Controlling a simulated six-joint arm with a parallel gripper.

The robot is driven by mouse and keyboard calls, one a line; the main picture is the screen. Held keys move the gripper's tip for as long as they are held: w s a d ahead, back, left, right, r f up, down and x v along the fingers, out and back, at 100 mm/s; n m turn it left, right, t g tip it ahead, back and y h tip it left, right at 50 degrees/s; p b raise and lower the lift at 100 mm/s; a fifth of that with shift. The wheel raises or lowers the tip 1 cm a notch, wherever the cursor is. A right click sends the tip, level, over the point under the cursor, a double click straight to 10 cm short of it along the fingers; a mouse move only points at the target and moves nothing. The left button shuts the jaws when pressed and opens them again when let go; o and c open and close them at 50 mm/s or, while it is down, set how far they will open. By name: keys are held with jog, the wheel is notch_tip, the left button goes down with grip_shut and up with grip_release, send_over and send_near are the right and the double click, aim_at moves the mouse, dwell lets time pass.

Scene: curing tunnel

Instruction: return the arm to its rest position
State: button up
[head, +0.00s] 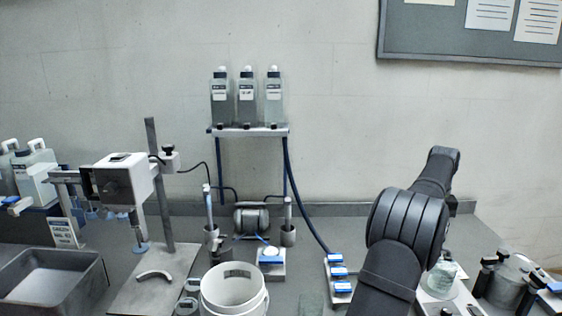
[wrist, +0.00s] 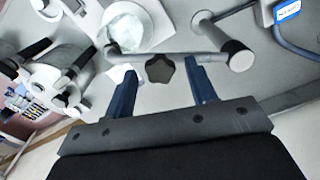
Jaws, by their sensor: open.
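My arm (head: 405,230) rises at the right of the head view, with a ribbed dark joint in its middle. Its upper end reaches toward the back wall. My gripper cannot be made out in the head view. In the wrist view my gripper (wrist: 162,84) shows two blue fingers spread apart, with nothing held between them. A dark star-shaped knob (wrist: 160,68) appears between the fingertips in the picture; I cannot tell how far beyond them it lies.
A glass beaker (head: 441,275) stands right beside my arm. A clamped grey vessel (head: 508,281) is at the far right. A white bucket (head: 233,293), a bottle shelf (head: 250,132) and a stand with a white box (head: 125,180) are to the left.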

jog(key=shift+r, duration=0.1)
notch_tip(320, 180, up, 12)
notch_tip(320, 180, down, 12)
jog(key=shift+r, duration=0.1)
jog(key=shift+s+a+f+m, duration=0.1)
jog(key=shift+s+f+m, duration=0.1)
jog(key=shift+m, duration=0.1)
jog(key=s+a+r+m, duration=0.2)
jog(key=s+a+m, duration=0.2)
jog(key=a+m, duration=0.7)
jog(key=m, duration=0.3)
jog(key=shift+s, duration=0.25)
dwell(1.0)
jog(key=shift+a, duration=0.1)
